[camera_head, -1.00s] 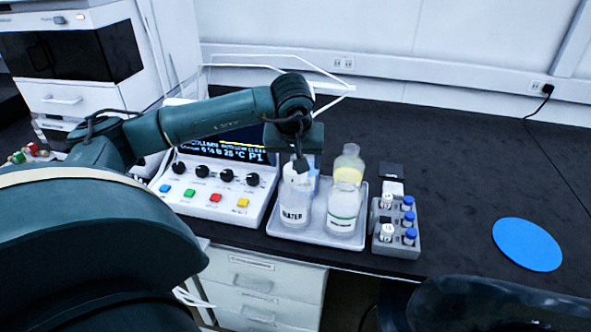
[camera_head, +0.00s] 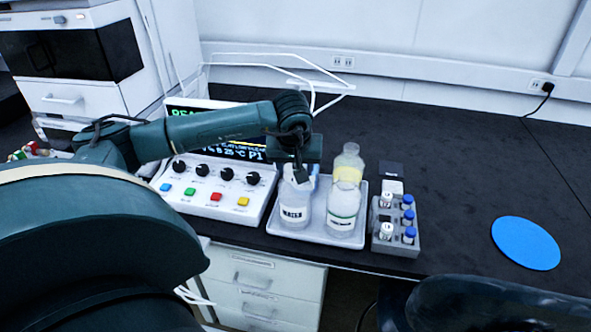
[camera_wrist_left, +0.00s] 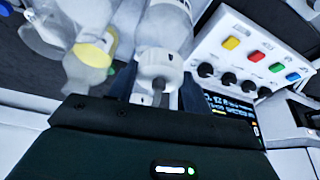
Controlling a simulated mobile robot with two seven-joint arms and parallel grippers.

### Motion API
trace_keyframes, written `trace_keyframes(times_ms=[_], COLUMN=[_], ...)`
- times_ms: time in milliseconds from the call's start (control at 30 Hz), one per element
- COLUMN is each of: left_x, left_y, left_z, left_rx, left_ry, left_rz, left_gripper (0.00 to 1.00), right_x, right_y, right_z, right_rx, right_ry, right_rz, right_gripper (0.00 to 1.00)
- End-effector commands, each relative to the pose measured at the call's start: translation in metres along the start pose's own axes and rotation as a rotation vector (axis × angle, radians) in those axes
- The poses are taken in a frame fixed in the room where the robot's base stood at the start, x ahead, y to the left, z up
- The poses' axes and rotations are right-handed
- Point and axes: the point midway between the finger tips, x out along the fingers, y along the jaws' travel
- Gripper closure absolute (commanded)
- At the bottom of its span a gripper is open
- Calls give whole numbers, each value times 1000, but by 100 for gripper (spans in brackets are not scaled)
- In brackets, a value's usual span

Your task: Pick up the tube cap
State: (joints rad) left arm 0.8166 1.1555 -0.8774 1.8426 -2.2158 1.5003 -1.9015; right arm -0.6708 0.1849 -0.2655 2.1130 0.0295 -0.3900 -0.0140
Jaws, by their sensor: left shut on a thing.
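The tube cap (camera_wrist_left: 155,68) is a white cap on the neck of the clear water bottle (camera_head: 294,208), at the left of the grey tray (camera_head: 318,239). My left gripper (camera_head: 301,174) reaches down over this bottle's top. In the left wrist view its dark fingers (camera_wrist_left: 156,92) lie on either side of the cap, shut on it. The head view mostly hides the cap behind the gripper. The bottle stands upright on the tray, and I cannot tell whether the cap is clear of its neck. My right gripper is out of view.
A bottle with a yellow-topped part (camera_head: 343,205) stands close on the right in the same tray. A grey rack (camera_head: 396,244) of small vials is beside the tray. A control panel (camera_head: 215,190) is at left. The bench around the blue disc (camera_head: 526,243) is free.

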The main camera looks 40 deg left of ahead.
Motion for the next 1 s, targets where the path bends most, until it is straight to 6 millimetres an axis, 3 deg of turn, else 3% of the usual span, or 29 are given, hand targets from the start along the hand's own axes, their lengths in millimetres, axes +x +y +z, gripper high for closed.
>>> trace_keyframes(times_ms=[133, 433, 800, 1000], left_x=[0, -7, -72, -84], left_y=[0, 0, 0, 1], left_z=[0, -4, -30, -46], left_rx=[-1, -2, -2, 22], left_ry=[1, 4, 5, -4], left_rz=[0, 2, 3, 13], left_gripper=[74, 75, 75, 75], right_x=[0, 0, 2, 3], right_y=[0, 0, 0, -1], right_z=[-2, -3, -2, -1], right_rx=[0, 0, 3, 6], right_ry=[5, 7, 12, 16], right_rz=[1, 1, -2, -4], right_gripper=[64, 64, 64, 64])
